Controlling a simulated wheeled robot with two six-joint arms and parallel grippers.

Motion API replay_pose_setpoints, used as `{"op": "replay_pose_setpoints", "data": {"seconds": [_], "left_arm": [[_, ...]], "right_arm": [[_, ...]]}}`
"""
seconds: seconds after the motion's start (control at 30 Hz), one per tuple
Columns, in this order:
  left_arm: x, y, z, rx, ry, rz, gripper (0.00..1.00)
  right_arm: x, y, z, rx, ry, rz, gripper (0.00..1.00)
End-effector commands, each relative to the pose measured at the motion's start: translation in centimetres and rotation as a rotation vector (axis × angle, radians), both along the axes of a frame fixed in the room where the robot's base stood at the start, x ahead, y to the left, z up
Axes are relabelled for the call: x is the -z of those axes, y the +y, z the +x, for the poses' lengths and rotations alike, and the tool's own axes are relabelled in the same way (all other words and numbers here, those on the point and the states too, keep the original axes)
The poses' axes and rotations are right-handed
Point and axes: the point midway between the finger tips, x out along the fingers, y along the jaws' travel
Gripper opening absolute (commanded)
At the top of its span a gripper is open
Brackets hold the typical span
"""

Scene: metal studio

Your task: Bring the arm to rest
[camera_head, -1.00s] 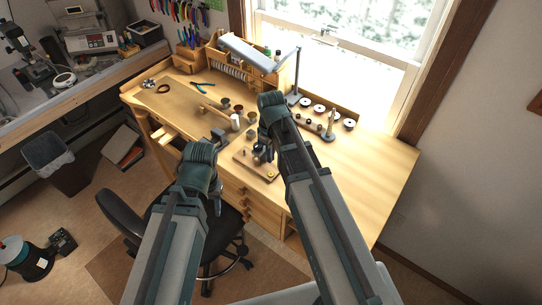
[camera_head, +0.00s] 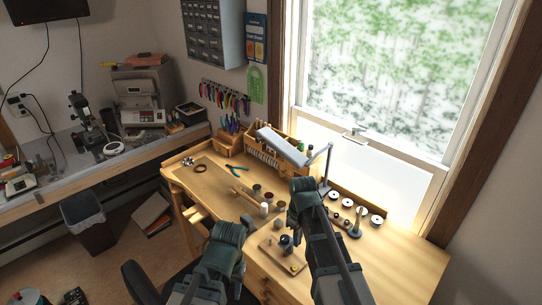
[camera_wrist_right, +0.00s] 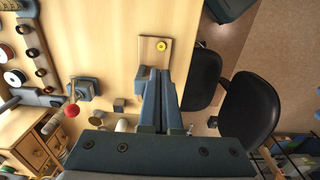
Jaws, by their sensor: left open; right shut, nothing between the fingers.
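My right gripper (camera_head: 287,244) points down over a small wooden board (camera_head: 270,251) on the workbench. In the right wrist view its fingers (camera_wrist_right: 159,74) are together with nothing between them, near the board's edge. The board has a yellow disc (camera_wrist_right: 161,45) on it. My left gripper (camera_head: 241,284) hangs low in front of the bench, largely hidden behind my left arm near the bottom of the head view. It holds nothing that I can see.
The wooden workbench (camera_head: 395,265) is clear at its right end. Spools (camera_head: 346,203) and a lamp (camera_head: 327,165) stand behind my right arm. A black chair (camera_wrist_right: 248,110) stands in front. A waste bin (camera_head: 88,225) is at the left.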

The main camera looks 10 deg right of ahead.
Motion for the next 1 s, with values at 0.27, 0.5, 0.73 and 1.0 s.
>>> {"op": "replay_pose_setpoints", "data": {"seconds": [0.27, 0.5, 0.73, 1.0], "left_arm": [[6.2, 0.0, 0.0, 0.004, 0.0, 0.001, 0.5], [11.7, 0.0, 0.0, 0.01, -0.001, 0.001, 0.5], [13.3, 0.0, 0.0, 0.013, 0.0, 0.002, 0.5], [13.1, 0.0, 0.0, 0.013, 0.0, 0.002, 0.5]], "right_arm": [[6.2, 4.7, -5.7, 0.102, 0.021, -0.032, 0.0], [11.6, 8.8, -12.2, 0.252, 0.029, -0.082, 0.0], [13.2, 10.0, -14.8, 0.323, 0.026, -0.105, 0.0], [13.0, 10.1, -14.8, 0.33, 0.026, -0.107, 0.0]]}}
